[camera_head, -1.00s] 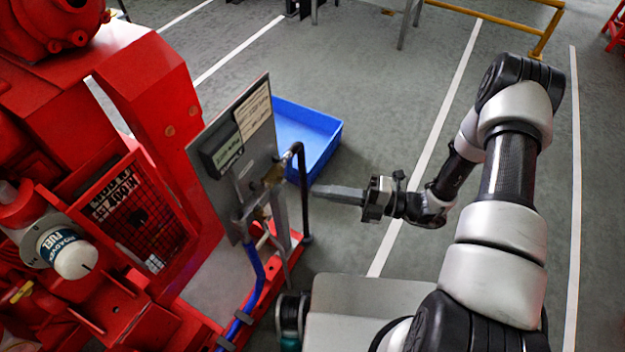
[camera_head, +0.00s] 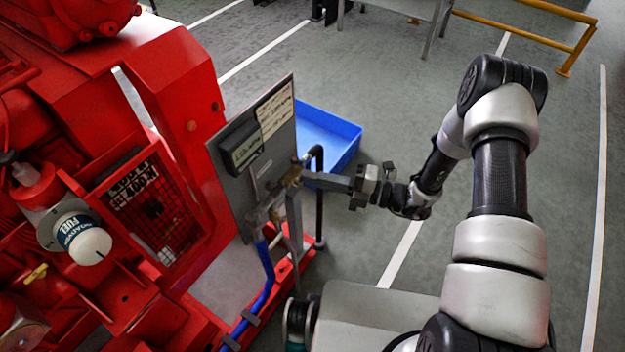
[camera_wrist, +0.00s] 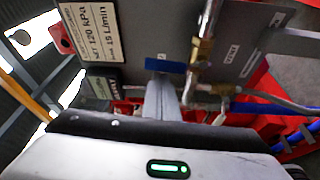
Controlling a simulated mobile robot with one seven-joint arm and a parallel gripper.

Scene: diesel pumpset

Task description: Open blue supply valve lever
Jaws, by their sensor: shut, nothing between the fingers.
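The blue lever (camera_wrist: 165,65) shows in the wrist view as a short flat blue bar in front of the grey panel, left of the brass valve fitting (camera_wrist: 203,50). My gripper (camera_wrist: 163,95) is shut and empty. Its fingers point at the panel, and their tips appear at the lever's lower edge; I cannot tell whether they touch it. In the head view my gripper (camera_head: 308,179) reaches the brass fitting (camera_head: 291,175) from the right. The blue lever cannot be made out there.
The grey panel (camera_head: 226,190) carries labels and pipework. A black hose (camera_head: 320,215) and a blue hose (camera_head: 264,265) run close to the fingers. The red pumpset (camera_head: 165,95) fills the left. A blue crate (camera_head: 340,130) lies behind.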

